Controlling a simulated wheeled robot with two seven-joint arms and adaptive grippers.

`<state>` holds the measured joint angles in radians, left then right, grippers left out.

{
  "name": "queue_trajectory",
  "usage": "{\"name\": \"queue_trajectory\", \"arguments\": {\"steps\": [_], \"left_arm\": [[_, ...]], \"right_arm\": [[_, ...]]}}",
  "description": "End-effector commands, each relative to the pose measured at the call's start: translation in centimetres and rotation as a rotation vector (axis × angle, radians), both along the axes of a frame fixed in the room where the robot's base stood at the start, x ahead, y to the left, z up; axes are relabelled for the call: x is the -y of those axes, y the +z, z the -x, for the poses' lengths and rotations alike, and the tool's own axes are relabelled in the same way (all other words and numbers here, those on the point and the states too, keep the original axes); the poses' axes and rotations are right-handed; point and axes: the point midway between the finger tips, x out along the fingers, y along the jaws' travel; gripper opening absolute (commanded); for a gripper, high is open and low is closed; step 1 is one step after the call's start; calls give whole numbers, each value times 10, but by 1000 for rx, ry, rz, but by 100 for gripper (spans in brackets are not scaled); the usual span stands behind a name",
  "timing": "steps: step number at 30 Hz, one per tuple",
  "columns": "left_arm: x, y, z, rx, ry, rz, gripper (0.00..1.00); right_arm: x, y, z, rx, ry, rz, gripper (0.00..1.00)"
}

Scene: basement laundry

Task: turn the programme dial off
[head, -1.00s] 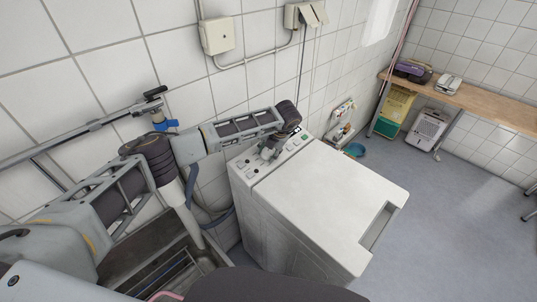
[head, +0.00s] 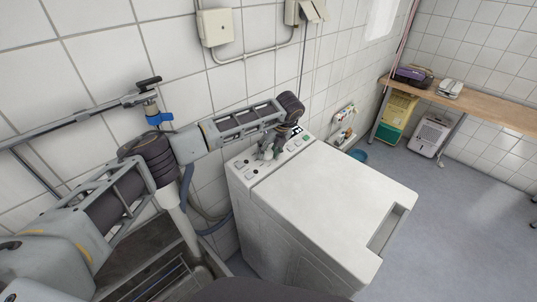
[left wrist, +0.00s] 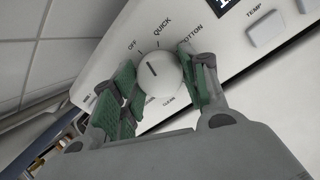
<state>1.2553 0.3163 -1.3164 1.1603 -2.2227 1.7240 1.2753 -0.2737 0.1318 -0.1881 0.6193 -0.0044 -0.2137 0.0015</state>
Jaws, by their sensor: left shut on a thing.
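The white washing machine (head: 330,200) stands against the tiled wall, its control panel (head: 246,164) along the top back edge. The round white programme dial (left wrist: 160,77) shows in the left wrist view, with OFF, QUICK and COTTON printed around it. Its dark pointer line slants up and left, towards the area of OFF and QUICK; I cannot tell the exact position. In the head view this gripper (head: 268,152) is at the panel and hides the dial. My right gripper is not in view.
A sink (head: 150,270) lies left of the machine, under my left arm. A TEMP button (left wrist: 265,32) sits beside the dial. A wooden bench (head: 480,101) stands at the far right, a dehumidifier-like white unit (head: 430,135) below it. The floor between is clear.

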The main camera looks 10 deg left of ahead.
Motion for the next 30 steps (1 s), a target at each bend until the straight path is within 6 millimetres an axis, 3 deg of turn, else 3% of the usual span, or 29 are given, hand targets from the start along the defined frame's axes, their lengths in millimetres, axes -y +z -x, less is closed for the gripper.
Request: {"name": "queue_trajectory", "arguments": {"steps": [12,29,30], "left_arm": [[0,-1,0,54,222,36,20],[0,0,0,64,260,43,20],[0,0,0,64,260,43,45]], "right_arm": [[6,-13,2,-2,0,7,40],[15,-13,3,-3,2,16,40],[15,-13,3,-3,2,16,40]]}}
